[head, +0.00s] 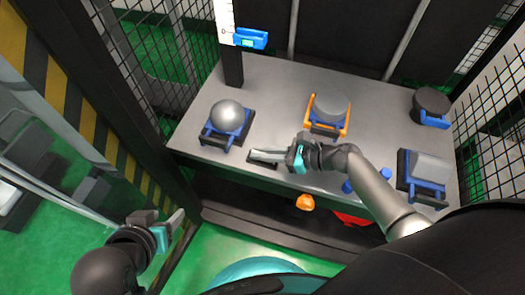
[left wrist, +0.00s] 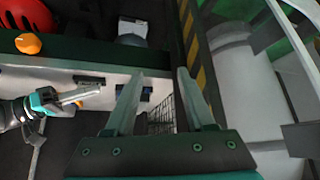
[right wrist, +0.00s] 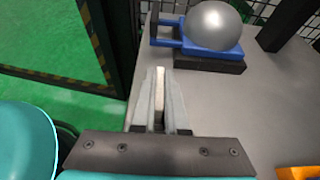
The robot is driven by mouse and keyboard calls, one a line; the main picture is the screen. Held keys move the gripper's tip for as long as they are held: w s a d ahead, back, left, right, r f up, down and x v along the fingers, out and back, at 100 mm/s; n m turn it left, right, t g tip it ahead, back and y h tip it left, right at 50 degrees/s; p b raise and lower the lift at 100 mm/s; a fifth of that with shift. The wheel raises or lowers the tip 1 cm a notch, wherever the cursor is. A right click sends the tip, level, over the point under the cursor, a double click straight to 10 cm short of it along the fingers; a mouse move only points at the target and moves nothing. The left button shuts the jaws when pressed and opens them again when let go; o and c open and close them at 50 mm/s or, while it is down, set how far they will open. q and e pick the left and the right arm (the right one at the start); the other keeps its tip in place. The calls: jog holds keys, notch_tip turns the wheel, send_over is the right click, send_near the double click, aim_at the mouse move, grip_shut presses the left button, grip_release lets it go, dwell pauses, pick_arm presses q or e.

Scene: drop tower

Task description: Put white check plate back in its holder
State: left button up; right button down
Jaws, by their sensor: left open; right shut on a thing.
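The white check plate (right wrist: 159,92) shows edge-on as a thin pale strip between the fingers of my right gripper (right wrist: 160,74). My right gripper (head: 252,154) is shut on it, low over the front left part of the grey table (head: 290,85). A small black block (head: 262,162), seemingly the holder, is on the table just below the fingers. It also shows beside them in the left wrist view (left wrist: 90,79). Whether the plate touches it I cannot tell. My left gripper (head: 180,218) is open and empty, off the table's front left; its spread fingers show in the left wrist view (left wrist: 159,76).
A grey ball (head: 227,114) in a blue cradle stands left, behind my right gripper. A grey disc (head: 332,107) in an orange holder stands behind right. A white scale (head: 224,20) with a blue slider rises at the back. Blue pegs (head: 347,187) stand near the front edge.

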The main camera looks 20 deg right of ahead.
jog(key=c, duration=0.9)
grip_release()
jog(key=shift+o, duration=0.2)
pick_arm(q)
jog(key=shift+s+f, duration=0.1)
pick_arm(e)
jog(key=p+v, duration=0.1)
jog(key=v, duration=0.2)
jog(key=shift+s+d+r+p, duration=0.15)
jog(key=shift+s+d+p, duration=0.05)
jog(key=shift+p, duration=0.15)
jog(key=p+v, duration=0.4)
jog(key=v, duration=0.6)
jog(key=shift+s+d, duration=0.15)
jog(key=shift+d, duration=0.1)
pick_arm(q)
jog(key=s+a+f+g+y, duration=0.1)
jog(key=s+a+f+g, duration=0.1)
jog(key=f, duration=0.7)
jog(key=shift+s+a+g, duration=0.35)
jog(key=shift+s+g, duration=0.4)
jog(key=shift+g, duration=0.15)
pick_arm(e)
jog(key=shift+s+d+r, duration=0.2)
jog(key=shift+s+d, duration=0.1)
jog(key=shift+d, duration=0.05)
